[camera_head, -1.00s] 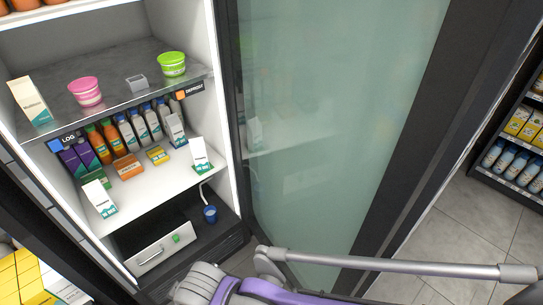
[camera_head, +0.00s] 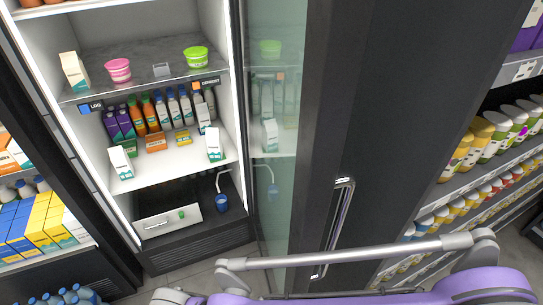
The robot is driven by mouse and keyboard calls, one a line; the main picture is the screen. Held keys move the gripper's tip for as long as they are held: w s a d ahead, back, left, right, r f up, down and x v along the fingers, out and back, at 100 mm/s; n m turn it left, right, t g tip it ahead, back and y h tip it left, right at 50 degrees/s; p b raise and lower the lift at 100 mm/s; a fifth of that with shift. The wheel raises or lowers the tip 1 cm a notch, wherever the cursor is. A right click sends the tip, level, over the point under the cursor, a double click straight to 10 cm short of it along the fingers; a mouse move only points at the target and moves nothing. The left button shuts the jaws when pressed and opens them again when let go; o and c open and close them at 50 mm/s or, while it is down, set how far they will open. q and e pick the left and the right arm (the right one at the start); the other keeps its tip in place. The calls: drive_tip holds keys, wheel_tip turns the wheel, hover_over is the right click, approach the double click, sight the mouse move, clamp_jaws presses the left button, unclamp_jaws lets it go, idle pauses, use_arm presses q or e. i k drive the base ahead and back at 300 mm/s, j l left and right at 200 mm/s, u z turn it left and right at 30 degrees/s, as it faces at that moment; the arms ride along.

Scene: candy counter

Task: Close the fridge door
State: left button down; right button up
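The fridge (camera_head: 155,262) stands open at the left, with lit shelves inside. Its door (camera_head: 330,120) stands open at the right side of the opening, seen at a steep angle. The door has a glass pane (camera_head: 277,60), a dark frame and a vertical metal handle (camera_head: 341,215) on the face turned to me. My purple and grey arm parts cross the bottom of the view in front of the door's lower part. Neither gripper's fingers can be seen, so contact with the door cannot be told.
Shelves with bottles (camera_head: 485,135) stand to the right, beyond the door. Another shelf with yellow and blue cartons (camera_head: 40,222) is at the left. Inside the fridge are cartons, bottles, a pink tub (camera_head: 118,69) and a green tub (camera_head: 197,57). Grey floor shows at the bottom.

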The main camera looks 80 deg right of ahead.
sight(337, 33)
drive_tip(key=k+z, duration=0.15)
drive_tip(key=k, duration=0.35)
drive_tip(key=k+l+z, duration=0.15)
drive_tip(key=k, duration=0.4)
